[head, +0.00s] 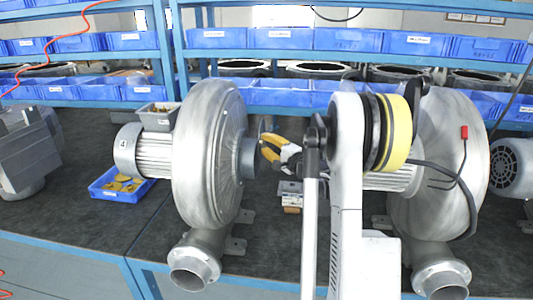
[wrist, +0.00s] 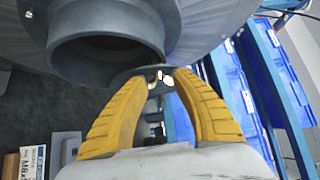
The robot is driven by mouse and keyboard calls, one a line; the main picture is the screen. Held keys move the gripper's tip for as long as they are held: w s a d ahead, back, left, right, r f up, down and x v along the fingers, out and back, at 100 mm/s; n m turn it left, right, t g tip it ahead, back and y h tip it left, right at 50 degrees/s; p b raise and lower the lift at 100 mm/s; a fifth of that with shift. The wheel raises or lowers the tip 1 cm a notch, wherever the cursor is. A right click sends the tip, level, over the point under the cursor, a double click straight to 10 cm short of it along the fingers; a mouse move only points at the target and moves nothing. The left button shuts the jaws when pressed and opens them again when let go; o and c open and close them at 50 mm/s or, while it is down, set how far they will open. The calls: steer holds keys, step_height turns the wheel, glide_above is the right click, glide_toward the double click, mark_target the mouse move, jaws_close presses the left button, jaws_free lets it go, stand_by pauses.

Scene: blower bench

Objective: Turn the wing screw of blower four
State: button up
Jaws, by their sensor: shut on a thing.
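Blower four (head: 207,150) is a grey metal blower on the bench, with a 4 on its motor (head: 127,152) and a round inlet pipe (head: 249,158) facing right. My gripper (head: 265,146), with yellow fingers, is at the right of this inlet. In the wrist view the dark inlet (wrist: 105,48) fills the upper middle, and a thin dark plate (wrist: 128,76) lies beside its rim. The small bright wing screw (wrist: 164,77) shows at the plate, between the tips of my gripper (wrist: 160,82). The fingers are shut on it. Its exact angle is hard to tell.
A second blower (head: 445,155) stands right, partly behind my arm, with a dark cable and red clip. A blue tray of yellow pieces (head: 122,185) sits left of blower four. Small boxes (head: 291,195) lie below my gripper. Shelves with blue bins (head: 345,40) stand behind.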

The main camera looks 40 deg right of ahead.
steer(key=n+t+b, duration=0.2)
steer(key=f+n+t+y+b, duration=0.1)
steer(key=n+t+b, duration=0.1)
steer(key=b, duration=0.1)
steer(key=shift+w+d+n, duration=0.1)
steer(key=shift+n, duration=0.3)
steer(key=shift+w+d+n+t+y+b, duration=0.1)
steer(key=shift+n+t+y+b, duration=0.5)
steer(key=shift+n+y+b, duration=0.65)
steer(key=shift+n+t+y+b, duration=0.4)
steer(key=shift+n+t+y, duration=0.3)
steer(key=shift+n, duration=1.05)
steer(key=shift+y, duration=0.25)
steer(key=o, duration=1.2)
steer(key=v, duration=1.2)
